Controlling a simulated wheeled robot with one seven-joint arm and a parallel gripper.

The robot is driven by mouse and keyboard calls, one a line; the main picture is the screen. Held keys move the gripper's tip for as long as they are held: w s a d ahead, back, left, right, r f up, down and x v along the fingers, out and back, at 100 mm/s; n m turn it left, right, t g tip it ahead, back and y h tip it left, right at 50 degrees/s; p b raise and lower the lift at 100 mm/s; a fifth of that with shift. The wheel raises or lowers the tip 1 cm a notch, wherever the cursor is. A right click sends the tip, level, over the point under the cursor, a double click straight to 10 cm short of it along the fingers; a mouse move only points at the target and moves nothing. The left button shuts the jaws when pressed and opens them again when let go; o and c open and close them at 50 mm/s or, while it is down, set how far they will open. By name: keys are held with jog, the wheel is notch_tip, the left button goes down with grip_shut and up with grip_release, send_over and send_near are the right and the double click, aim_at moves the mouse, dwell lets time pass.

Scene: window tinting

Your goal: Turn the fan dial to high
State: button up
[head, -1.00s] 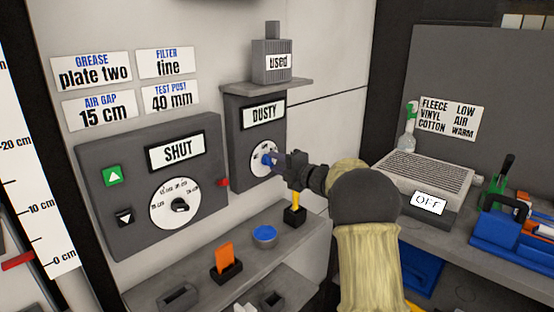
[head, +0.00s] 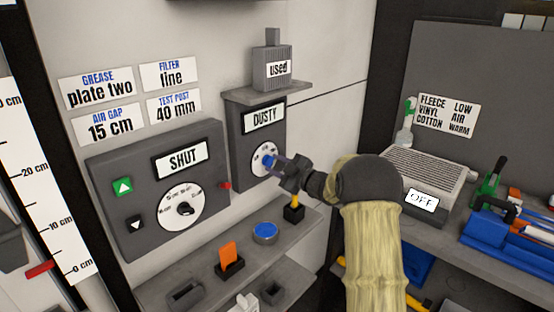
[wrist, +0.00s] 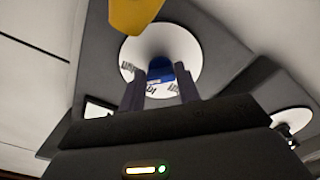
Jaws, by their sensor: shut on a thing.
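The fan dial is a blue knob (wrist: 160,69) on a round white face (head: 264,156), set in a grey wall box (head: 241,150) whose sign reads DUSTY. My gripper (head: 272,162) is at the dial and shut on the blue knob, with a dark finger on each side of it in the wrist view. The fingers cover part of the knob and of the face. The small marks on the face are too small or blurred to read, so the dial's setting cannot be told.
A larger panel (head: 115,165) with a SHUT sign and its own dial (head: 181,211) is at left. Below, a shelf (head: 190,270) holds a blue round tin (head: 264,233), an orange piece (head: 228,254) and a yellow-handled tool (head: 295,206). A grey canister marked used (head: 272,68) stands above.

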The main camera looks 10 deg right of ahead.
jog(key=shift+m+p, duration=0.75)
jog(key=shift+m, duration=0.55)
jog(key=shift+f, duration=0.15)
jog(key=o, duration=1)
jog(key=b+v, duration=0.2)
jog(key=v, duration=1.5)
jog(key=shift+s+d, duration=0.1)
jog(key=shift+s, duration=0.05)
